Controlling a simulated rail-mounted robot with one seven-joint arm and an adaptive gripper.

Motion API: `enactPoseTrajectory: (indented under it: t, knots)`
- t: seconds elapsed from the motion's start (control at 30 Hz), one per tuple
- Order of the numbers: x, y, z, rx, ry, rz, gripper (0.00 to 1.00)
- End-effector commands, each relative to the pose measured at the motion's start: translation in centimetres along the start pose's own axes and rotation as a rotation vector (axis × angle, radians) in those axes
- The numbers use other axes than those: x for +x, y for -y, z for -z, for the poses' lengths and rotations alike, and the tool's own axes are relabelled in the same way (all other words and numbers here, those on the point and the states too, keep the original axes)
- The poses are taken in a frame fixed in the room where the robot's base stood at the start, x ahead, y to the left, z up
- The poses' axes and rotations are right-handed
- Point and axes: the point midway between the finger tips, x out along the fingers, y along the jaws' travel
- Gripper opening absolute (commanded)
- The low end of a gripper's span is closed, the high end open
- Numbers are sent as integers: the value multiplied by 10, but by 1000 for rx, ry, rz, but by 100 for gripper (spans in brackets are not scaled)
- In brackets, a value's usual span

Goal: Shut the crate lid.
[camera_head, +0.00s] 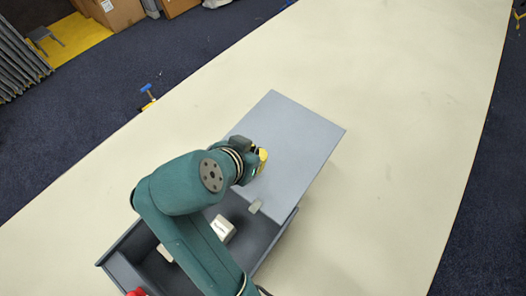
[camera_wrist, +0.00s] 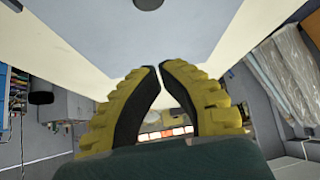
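The grey crate (camera_head: 127,242) stands on the table, its near part uncovered so the inside shows. Its flat grey lid (camera_head: 295,135) covers the far part and reaches up and right past the crate walls; I cannot tell whether it is tilted or level. A small pale tab (camera_head: 255,206) sits by the lid's near edge. My gripper (camera_head: 262,160) is over the lid's left side in the head view. In the wrist view its yellow fingers (camera_wrist: 156,66) have tips almost together with nothing between them. The lid (camera_wrist: 140,35) is beyond them, with a dark round part (camera_wrist: 148,4) at the top edge.
A white block (camera_head: 223,228) lies inside the crate, with another pale piece partly hidden by my arm. A red thing (camera_head: 136,292) shows at the bottom edge. The cloth table (camera_head: 410,110) is clear to the right and beyond the lid.

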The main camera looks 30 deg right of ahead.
Motion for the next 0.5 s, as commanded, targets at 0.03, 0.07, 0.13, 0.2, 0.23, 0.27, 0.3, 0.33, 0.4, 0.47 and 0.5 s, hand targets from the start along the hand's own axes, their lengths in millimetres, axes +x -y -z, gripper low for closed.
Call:
enactPoseTrajectory:
  t: [0.03,0.07,0.13,0.2,0.23,0.27,0.3,0.33,0.4,0.47,0.5]
  knots:
    - [10,-1,0,-1,3,-5,0]
    - [16,-1,0,-1,3,-5,0]
    - [32,-1,0,-1,3,-5,0]
    - [47,-1,1,-1,3,-5,0]
    - [54,-1,0,-2,3,-4,0]
    - [61,-2,0,-1,4,-4,0]
    - [69,-1,1,0,3,-4,0]
    - [76,-1,0,-1,3,-4,0]
    - [78,0,-5,-4,2,2,0]
    - [70,0,-15,-4,1,3,0]
    - [66,0,-20,-5,2,3,0]
